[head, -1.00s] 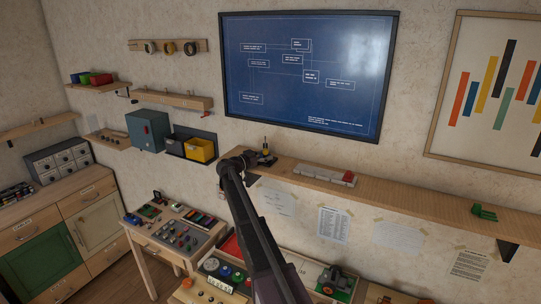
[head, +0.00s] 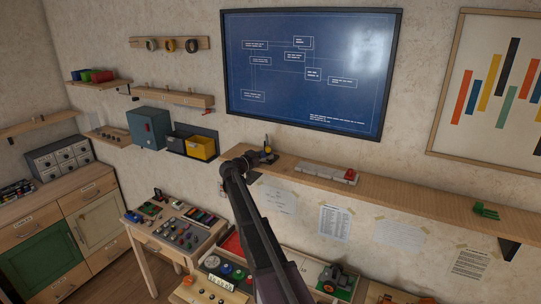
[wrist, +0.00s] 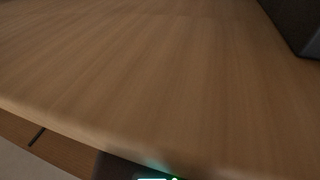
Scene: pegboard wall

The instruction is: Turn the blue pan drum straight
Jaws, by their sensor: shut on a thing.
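My gripper (head: 250,157) is at the left end of the long wooden shelf, at the tip of my dark arm, and is small in the head view. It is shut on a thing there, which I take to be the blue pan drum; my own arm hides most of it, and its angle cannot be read. A small dark device with a yellow part (head: 267,150) stands on the shelf just right of my gripper. The wrist view shows the bare wooden surface close up (wrist: 140,70), with a blurred cyan glow at the bottom edge.
The long shelf (head: 410,193) runs right, with a pale bar with a red end (head: 338,175) and a green block (head: 486,210) on it. Below stand benches with knobs and parts. A dark block (wrist: 298,25) fills the wrist view's top right corner.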

